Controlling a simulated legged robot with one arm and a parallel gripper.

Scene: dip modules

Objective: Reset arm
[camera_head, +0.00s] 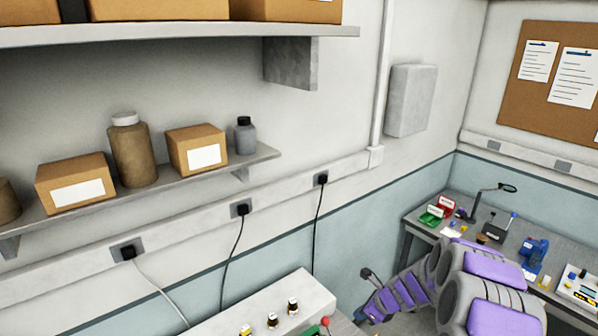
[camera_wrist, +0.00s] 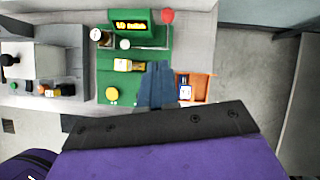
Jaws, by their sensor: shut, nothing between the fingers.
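My arm, grey with purple panels, reaches across the lower right of the head view. My gripper (camera_wrist: 158,72) shows in the wrist view as blue-grey fingers beyond the black and purple wrist housing. It is shut and empty. The fingers are seen over the right part of a green board (camera_wrist: 112,83), beside an orange tray (camera_wrist: 202,82). How high they are above the board I cannot tell. The gripper tips are not clear in the head view.
The green board carries a lit display (camera_wrist: 131,26), a red knob (camera_wrist: 168,16) and a yellow button (camera_wrist: 112,94). The tray holds a small blue-and-white part. A grey fixture (camera_wrist: 40,68) stands left. A shelf (camera_head: 262,156) and a far bench (camera_head: 420,226) surround the area.

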